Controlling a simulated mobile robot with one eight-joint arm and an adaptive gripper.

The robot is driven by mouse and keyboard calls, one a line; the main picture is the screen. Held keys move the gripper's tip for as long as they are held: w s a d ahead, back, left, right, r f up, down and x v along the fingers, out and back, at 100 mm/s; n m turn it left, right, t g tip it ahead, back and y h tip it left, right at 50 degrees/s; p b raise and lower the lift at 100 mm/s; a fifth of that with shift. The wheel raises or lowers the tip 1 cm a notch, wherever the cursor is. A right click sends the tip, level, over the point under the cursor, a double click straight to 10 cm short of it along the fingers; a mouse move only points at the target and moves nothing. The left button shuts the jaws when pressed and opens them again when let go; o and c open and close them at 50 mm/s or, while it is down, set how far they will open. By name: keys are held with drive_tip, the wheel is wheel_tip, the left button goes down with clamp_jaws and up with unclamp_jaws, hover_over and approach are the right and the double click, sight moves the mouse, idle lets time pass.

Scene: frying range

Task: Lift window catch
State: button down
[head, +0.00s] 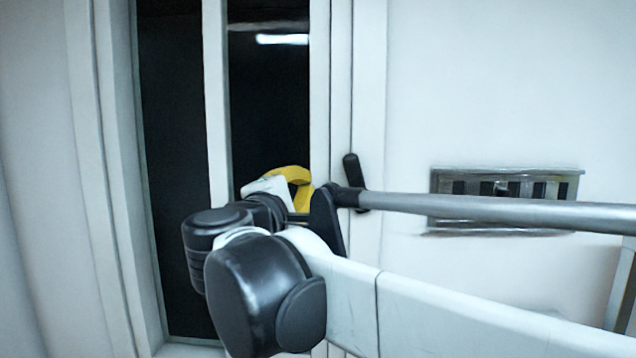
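A tall window with dark panes (268,110) and white frames fills the left half of the head view. A black lever, the window catch (352,168), sits on the white frame to the right of the panes. It stands nearly upright, and its middle is hidden behind a grey tube. My arm reaches in from the lower right, and its black joints cover the lower part of the window. A yellow part (293,180) shows beyond them, left of the catch and apart from it in the picture. My gripper's fingertips are hidden, so its opening and any contact do not show.
The grey tube (500,210) runs across from the right edge and ends in a black fitting near the catch. A metal vent or grille (560,188) is set in the white wall behind it. The wall above is bare.

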sight(342, 167)
drive_tip(key=x, duration=0.4)
drive_tip(key=shift+d+r+p, duration=0.1)
drive_tip(key=shift+p, duration=0.3)
drive_tip(key=d, duration=0.1)
drive_tip(key=d+r+p, duration=0.1)
drive_tip(key=d, duration=0.1)
drive_tip(key=shift+d, duration=0.1)
drive_tip(key=shift+s+d, duration=0.15)
drive_tip(key=shift+d, duration=0.25)
drive_tip(key=shift+w+a+f, duration=0.1)
drive_tip(key=shift+w+a, duration=0.05)
drive_tip(key=shift+w, duration=0.05)
drive_tip(key=shift+s+d+r+m+g+p, duration=0.15)
drive_tip(key=shift+d+r+m+g+p, duration=0.45)
drive_tip(key=shift+m, duration=0.5)
drive_tip(key=shift+d+r, duration=0.2)
drive_tip(key=shift+d, duration=0.35)
drive_tip(key=shift+a, duration=0.15)
